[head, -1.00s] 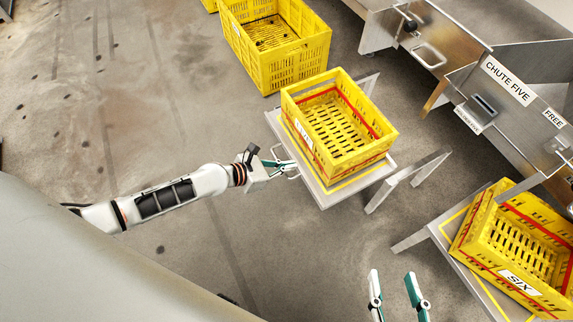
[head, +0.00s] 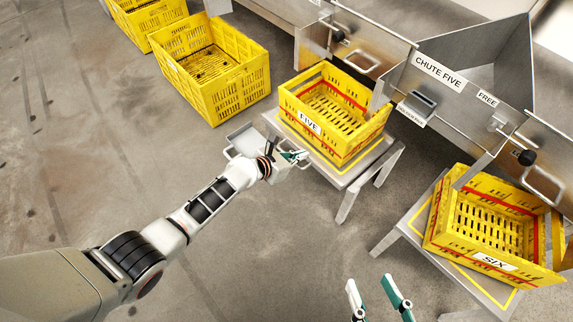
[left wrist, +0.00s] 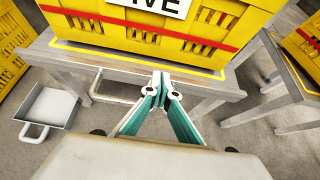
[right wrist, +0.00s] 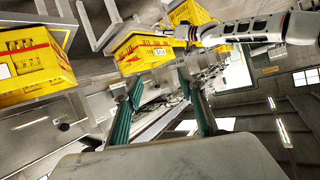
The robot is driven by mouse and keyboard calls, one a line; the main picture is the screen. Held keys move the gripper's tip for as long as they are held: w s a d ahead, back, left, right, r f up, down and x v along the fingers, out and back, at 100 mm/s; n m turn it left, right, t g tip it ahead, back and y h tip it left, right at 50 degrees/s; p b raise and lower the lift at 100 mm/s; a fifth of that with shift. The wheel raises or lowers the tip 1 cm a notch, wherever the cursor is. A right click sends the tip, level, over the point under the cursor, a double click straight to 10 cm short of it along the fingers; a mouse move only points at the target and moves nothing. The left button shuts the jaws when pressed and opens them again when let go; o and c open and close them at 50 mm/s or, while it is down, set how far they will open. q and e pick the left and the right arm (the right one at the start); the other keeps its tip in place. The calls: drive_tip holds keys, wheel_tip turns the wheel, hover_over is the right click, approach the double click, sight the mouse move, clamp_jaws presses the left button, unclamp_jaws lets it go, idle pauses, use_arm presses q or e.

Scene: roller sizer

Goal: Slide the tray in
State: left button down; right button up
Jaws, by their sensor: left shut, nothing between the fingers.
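My left gripper (head: 302,155) is shut and empty at the tray's front edge. In the left wrist view its closed fingertips (left wrist: 162,79) overlap that edge (left wrist: 215,84); I cannot tell whether they touch. My right gripper (head: 372,285) is open and empty, over the floor away from the tray.
The chute five panel (head: 455,90) stands behind the crate. A crate marked SIX (head: 470,245) sits on another stand to the right. A small metal pan (left wrist: 43,106) with a handle is low at the left. More yellow crates (head: 215,85) stand at the upper left.

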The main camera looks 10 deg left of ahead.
use_arm(q)
drive_tip(key=shift+w+d+f+b, duration=0.15)
drive_tip(key=shift+w+d, duration=0.3)
drive_tip(key=shift+w, duration=0.15)
drive_tip(key=shift+w+d+f+b, duration=0.1)
drive_tip(key=shift+w+d+b, duration=0.05)
drive_tip(key=shift+w+d, duration=0.35)
use_arm(e)
drive_tip(key=shift+s+a+f+m, duration=0.2)
drive_tip(key=shift+s+a+m, duration=0.1)
drive_tip(key=shift+a, duration=0.1)
drive_tip(key=shift+s+a+f+m, duration=0.15)
drive_tip(key=shift+a+m, duration=0.15)
drive_tip(key=shift+a, duration=0.1)
use_arm(q)
drive_tip(key=shift+a, duration=0.1)
